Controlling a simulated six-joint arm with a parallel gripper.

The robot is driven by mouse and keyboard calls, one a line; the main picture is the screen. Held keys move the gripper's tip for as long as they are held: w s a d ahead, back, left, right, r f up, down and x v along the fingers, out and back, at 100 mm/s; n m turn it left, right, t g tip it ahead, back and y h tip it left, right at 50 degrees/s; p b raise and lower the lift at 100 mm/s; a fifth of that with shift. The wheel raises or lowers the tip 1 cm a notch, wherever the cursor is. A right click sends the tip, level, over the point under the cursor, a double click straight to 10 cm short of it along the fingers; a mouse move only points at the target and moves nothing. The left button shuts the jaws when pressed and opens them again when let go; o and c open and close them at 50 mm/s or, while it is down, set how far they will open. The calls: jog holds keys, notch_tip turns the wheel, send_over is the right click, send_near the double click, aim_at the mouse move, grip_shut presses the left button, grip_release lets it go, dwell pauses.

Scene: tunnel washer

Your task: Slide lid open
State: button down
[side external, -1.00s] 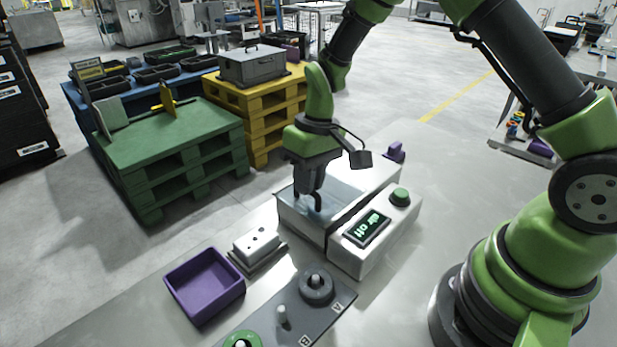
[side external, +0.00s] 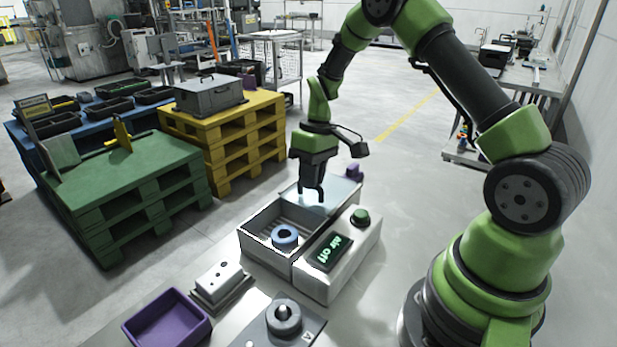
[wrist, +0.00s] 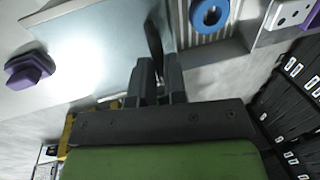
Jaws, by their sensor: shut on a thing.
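The tunnel washer (side external: 265,252) is a pale open-topped box with a ribbed inside. Its lid (side external: 343,188), a translucent pale panel, lies over the far end, and the near part is uncovered. The lid also shows at the upper left in the wrist view (wrist: 110,35). My gripper (side external: 313,197) points down at the lid. In the wrist view its fingers (wrist: 156,78) are shut on the dark upright lid handle (wrist: 153,42). A blue ring (side external: 285,241) lies inside the uncovered part, also seen in the wrist view (wrist: 209,16).
A control unit with an "air off" display (side external: 329,252) and green button (side external: 361,216) adjoins the box. A white block with holes (side external: 219,281), purple tray (side external: 167,322) and grey fixture (side external: 285,320) stand nearer. A purple part (side external: 355,171) sits beyond the lid.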

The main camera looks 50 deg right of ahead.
jog(key=c, duration=1.2)
grip_release()
jog(key=shift+d, duration=0.25)
jog(key=shift+o, duration=0.2)
jog(key=shift+r, duration=0.1)
jog(key=v, duration=1)
jog(key=shift+a, duration=0.1)
jog(key=s+a+r+m+t+h, duration=0.1)
jog(key=s+a+r+m+t, duration=0.15)
jog(key=s+a+r, duration=0.65)
jog(key=s+a+r+m+t, duration=0.1)
jog(key=s+a+t, duration=0.3)
jog(key=s, duration=0.5)
jog(key=shift+s+a+r+t+y, duration=0.35)
jog(key=shift+a+r, duration=0.2)
jog(key=shift+r, duration=0.25)
